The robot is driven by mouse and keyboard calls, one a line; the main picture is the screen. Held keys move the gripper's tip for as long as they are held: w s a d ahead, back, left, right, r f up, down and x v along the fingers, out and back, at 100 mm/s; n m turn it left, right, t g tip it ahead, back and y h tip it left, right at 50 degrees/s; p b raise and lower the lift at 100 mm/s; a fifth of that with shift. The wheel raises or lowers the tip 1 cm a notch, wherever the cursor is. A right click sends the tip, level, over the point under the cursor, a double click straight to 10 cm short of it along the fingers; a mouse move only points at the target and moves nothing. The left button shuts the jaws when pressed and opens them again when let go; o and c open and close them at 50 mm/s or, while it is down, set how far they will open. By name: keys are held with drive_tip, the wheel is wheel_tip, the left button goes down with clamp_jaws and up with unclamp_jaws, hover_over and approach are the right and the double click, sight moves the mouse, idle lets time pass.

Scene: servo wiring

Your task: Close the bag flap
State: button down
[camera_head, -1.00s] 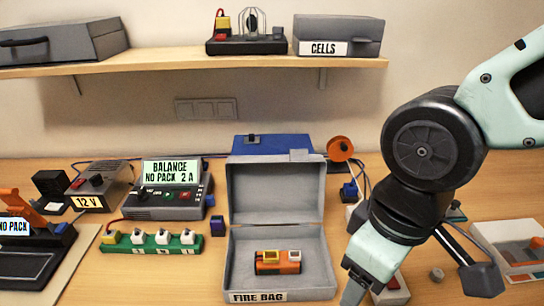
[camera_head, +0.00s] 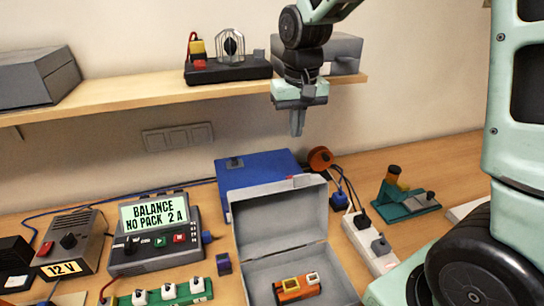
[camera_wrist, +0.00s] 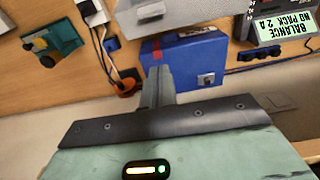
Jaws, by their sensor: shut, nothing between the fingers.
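The grey fire bag box (camera_head: 290,240) stands on the bench in the head view, with its flap (camera_head: 279,222) raised upright at the back. An orange battery pack (camera_head: 297,288) with yellow and white connectors lies inside it. My gripper (camera_head: 297,130) is shut and empty, pointing down above and behind the raised flap, in front of the wall. In the wrist view my gripper's fingers (camera_wrist: 158,82) are together, in line with the blue case; part of the grey flap (camera_wrist: 170,14) shows at the top edge.
A blue case (camera_head: 255,168) stands behind the box. The balance charger (camera_head: 154,235) is to the left and a power strip (camera_head: 372,245) to the right. The shelf (camera_head: 140,100) with the cells box and a lamp device is close to my arm.

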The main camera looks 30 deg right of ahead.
drive_tip(key=s+f+p, duration=0.1)
drive_tip(key=f, duration=0.1)
drive_tip(key=f+p, duration=0.2)
drive_tip(key=f, duration=0.1)
drive_tip(key=s+f+p, duration=0.1)
drive_tip(key=f, duration=0.2)
drive_tip(key=shift+s+a+f, duration=0.2)
drive_tip(key=shift+s+a, duration=0.1)
drive_tip(key=shift+s+p, duration=0.35)
drive_tip(key=shift+s, duration=0.05)
drive_tip(key=shift+f, duration=0.1)
drive_tip(key=shift+a, duration=0.1)
